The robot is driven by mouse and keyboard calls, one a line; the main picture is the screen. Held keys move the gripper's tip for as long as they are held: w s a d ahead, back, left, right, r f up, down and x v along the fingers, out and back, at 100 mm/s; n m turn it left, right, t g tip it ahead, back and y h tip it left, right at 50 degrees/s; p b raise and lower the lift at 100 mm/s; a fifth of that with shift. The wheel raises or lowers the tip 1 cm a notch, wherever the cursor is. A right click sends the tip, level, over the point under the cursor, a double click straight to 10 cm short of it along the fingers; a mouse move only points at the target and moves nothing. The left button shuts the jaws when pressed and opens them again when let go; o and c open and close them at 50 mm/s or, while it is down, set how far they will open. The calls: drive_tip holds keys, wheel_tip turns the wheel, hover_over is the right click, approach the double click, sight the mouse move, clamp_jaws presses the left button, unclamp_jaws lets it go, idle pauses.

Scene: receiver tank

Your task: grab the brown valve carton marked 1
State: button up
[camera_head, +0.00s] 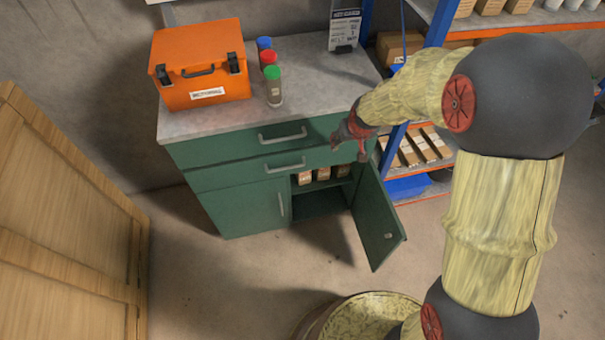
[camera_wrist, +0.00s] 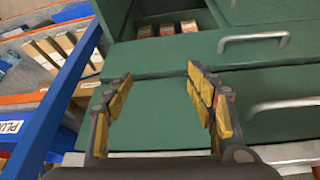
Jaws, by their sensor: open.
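Three small brown cartons stand in a row on the shelf inside the green cabinet (camera_head: 238,213): a left one (camera_head: 305,177), a middle one (camera_head: 323,174) and a right one (camera_head: 343,171). Their labels are too small to read, so I cannot tell which is marked 1. In the wrist view the cartons (camera_wrist: 167,29) show at the top, beyond the fingers. My gripper (camera_head: 350,150) is open and empty in front of the cabinet's drawers, above the open compartment and apart from the cartons. Its yellow-padded fingers (camera_wrist: 158,78) are spread wide in the wrist view.
The cabinet's right door (camera_head: 379,222) stands open, and its left door is shut. Two drawer handles (camera_head: 285,164) stick out above the compartment. A blue-posted rack (camera_head: 392,150) is close on the right. An orange case (camera_head: 200,65) and spray cans (camera_head: 273,85) stand on top.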

drive_tip(key=s+a+f+x, duration=0.1)
drive_tip(key=s+a+x, duration=0.1)
drive_tip(key=x, duration=0.9)
drive_tip(key=n+t+y+b, duration=0.1)
drive_tip(key=n+t+y, duration=0.15)
drive_tip(key=t, duration=0.35)
approach(305, 175)
drive_tip(key=shift+m+y, duration=0.25)
drive_tip(key=shift+y, duration=0.1)
drive_tip(key=w+f, duration=0.2)
drive_tip(key=f, duration=0.1)
drive_tip(key=w+f, duration=0.1)
drive_tip(key=f, duration=0.1)
drive_tip(key=shift+w+a+f, duration=0.15)
drive_tip(key=shift+w+f, duration=0.05)
drive_tip(key=shift+w, duration=0.2)
drive_tip(key=shift+w+a+r+t+y, duration=0.4)
drive_tip(key=shift+w+a+r+t, duration=0.1)
drive_tip(key=shift+t, duration=0.4)
drive_tip(key=shift+b+x, duration=2.25)
drive_tip(key=shift+x, duration=1.6)
drive_tip(key=shift+d, duration=0.1)
drive_tip(key=shift+c, duration=1.3)
drive_tip(key=c, duration=1.1)
